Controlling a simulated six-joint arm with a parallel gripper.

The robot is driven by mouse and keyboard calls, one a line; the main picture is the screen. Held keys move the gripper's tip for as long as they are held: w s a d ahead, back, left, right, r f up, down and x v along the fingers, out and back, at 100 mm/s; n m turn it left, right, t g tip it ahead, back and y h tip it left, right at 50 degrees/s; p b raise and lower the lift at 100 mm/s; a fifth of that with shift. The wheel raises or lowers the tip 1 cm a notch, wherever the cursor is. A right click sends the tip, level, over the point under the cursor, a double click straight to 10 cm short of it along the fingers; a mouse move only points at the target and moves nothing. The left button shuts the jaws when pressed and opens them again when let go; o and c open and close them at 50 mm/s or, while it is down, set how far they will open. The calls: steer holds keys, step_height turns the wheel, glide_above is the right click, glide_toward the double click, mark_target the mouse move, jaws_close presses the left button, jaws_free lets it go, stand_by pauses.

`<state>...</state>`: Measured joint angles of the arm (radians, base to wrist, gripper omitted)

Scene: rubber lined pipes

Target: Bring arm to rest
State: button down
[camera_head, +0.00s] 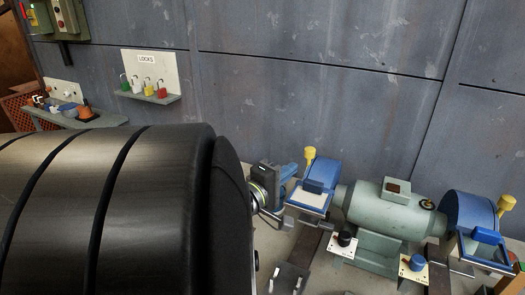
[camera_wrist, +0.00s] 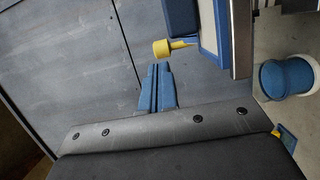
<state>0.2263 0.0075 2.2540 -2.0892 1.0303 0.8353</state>
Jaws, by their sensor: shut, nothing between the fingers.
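My gripper (camera_wrist: 158,88) shows in the wrist view as two blue fingers side by side, pressed together with nothing between them. They point up in the picture, with a grey wall behind them. In the head view my gripper (camera_head: 289,172) is small and partly hidden, left of the first blue guard (camera_head: 322,176). I cannot tell from the picture whether it touches the guard. In the wrist view a yellow knob (camera_wrist: 162,49) shows just above the fingertips.
A green motor (camera_head: 385,210) stands between two blue guards with yellow knobs. Switch plates (camera_head: 343,242) sit in front. A lock rack (camera_head: 150,78) and a shelf (camera_head: 70,115) hang on the grey wall. The wall's upper right is clear.

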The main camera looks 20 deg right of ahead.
steer(key=shift+s+a, duration=0.1)
steer(key=shift+s, duration=0.85)
steer(key=shift+w, duration=0.1)
steer(key=w+d, duration=0.5)
steer(key=w, duration=0.2)
steer(key=shift+w, duration=0.4)
steer(key=shift+a, duration=0.1)
